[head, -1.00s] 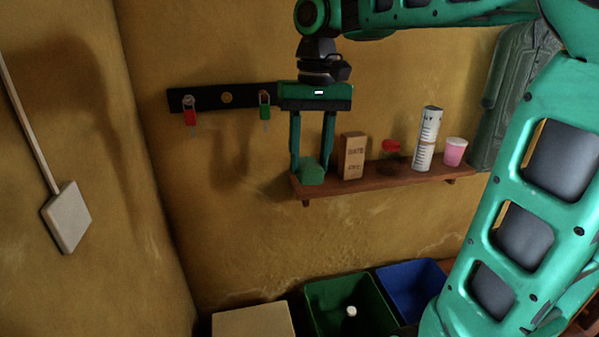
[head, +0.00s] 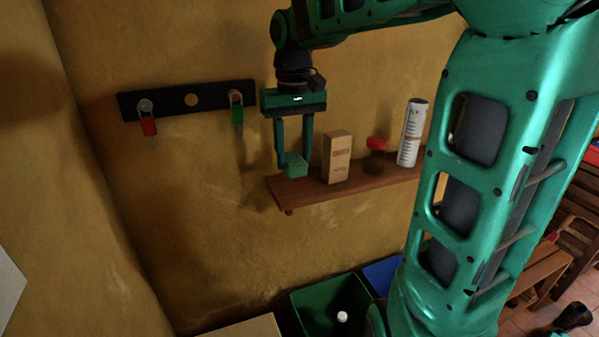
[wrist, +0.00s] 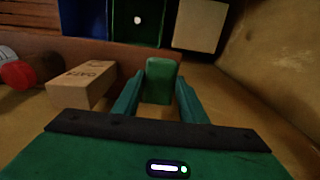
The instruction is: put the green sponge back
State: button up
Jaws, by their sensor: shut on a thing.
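My gripper (head: 294,158) points down at the left end of the wooden wall shelf (head: 310,193). It is shut on the green sponge (head: 296,166), which is held between both fingertips. In the wrist view the sponge (wrist: 160,82) sits upright between the two fingers. In the head view the sponge's underside is at or just above the shelf top; I cannot tell whether it touches.
An oats box (head: 337,158) stands close to the right of the sponge. Beyond it are a red-lidded jar (head: 376,150) and a white printed canister (head: 411,133). A black key rack (head: 190,99) hangs at left. Green (head: 325,307) and blue bins (head: 383,273) stand below.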

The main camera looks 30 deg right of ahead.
jog(key=d, duration=0.1)
jog(key=w+d+f, duration=0.1)
jog(key=d+f, duration=0.1)
jog(key=shift+w+d+f, duration=0.2)
jog(key=shift+d+f, duration=0.05)
jog(key=shift+d, duration=0.05)
jog(key=shift+f, duration=1.95)
jog(key=o, duration=0.9)
jog(key=shift+o, duration=0.2)
jog(key=shift+r, duration=0.1)
notch_tip(320, 180, up, 12)
